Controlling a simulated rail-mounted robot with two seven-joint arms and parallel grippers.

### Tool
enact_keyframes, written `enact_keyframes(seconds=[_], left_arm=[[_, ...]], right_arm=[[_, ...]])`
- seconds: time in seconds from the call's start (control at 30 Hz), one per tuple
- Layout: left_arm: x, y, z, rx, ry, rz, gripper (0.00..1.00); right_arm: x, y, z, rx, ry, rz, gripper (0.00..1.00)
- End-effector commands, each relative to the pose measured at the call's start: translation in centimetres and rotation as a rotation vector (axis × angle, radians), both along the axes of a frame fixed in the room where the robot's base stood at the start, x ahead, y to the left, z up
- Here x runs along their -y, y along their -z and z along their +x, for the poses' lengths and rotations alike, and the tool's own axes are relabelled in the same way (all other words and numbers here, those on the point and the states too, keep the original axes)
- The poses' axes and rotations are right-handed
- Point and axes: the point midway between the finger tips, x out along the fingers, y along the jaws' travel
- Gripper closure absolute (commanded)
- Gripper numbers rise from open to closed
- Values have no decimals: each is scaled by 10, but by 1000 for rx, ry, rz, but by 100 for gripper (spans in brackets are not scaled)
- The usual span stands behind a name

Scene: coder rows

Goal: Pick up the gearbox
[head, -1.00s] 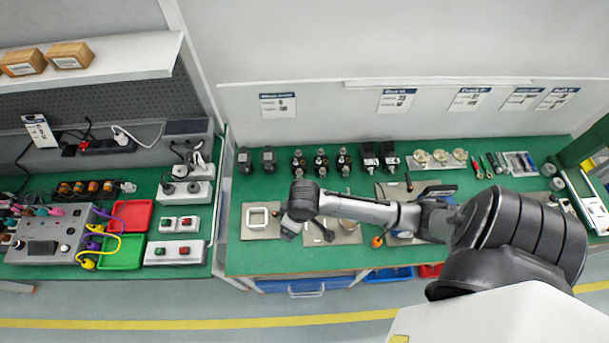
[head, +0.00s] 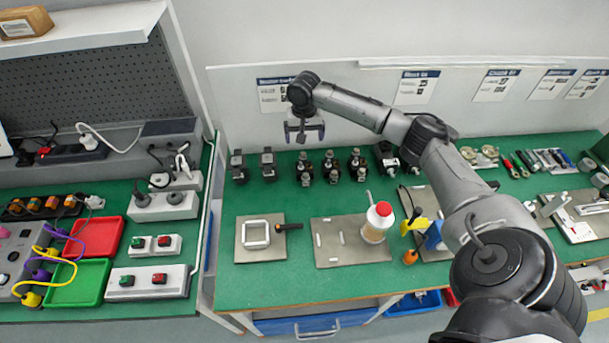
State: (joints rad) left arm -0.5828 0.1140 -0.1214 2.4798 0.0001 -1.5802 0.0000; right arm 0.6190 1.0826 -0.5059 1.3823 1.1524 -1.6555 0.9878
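Several small dark units stand in a row at the back of the green bench: two blocky ones (head: 238,166) at the left, then three black-and-silver ones (head: 331,167), then more black ones (head: 386,156) partly behind my arm. I cannot tell for certain which is the gearbox. My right gripper (head: 305,138) points down, open and empty, its two fingers apart. In the picture it is just above the leftmost black-and-silver unit (head: 305,170), with no visible contact. My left gripper is not in view.
Metal plates lie in front, one with a square frame (head: 256,233), one with a white red-capped bottle (head: 376,223). A black-and-orange tool (head: 289,227) lies beside the frame. A label panel (head: 418,88) stands behind the row. Red (head: 96,237) and green (head: 80,283) trays sit left.

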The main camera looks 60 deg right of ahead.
Motion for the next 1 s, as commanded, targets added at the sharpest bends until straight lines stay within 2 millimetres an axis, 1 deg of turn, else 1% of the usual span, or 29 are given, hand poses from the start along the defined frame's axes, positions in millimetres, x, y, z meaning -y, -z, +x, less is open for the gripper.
enact_keyframes(seconds=[0.03,0.2,0.4,0.5,0.77,0.87,1.0], left_arm=[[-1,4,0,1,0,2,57],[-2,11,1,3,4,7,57],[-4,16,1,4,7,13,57],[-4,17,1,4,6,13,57],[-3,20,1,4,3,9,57],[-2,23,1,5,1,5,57],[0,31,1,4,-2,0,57]], right_arm=[[1,10,0,-2,5,1,6],[1,39,-1,-2,7,1,6],[1,67,0,-1,4,0,6],[1,74,0,0,3,0,6],[1,82,-1,-1,3,-1,6],[0,92,-1,-2,3,0,6],[-2,110,-2,-1,3,0,6]])
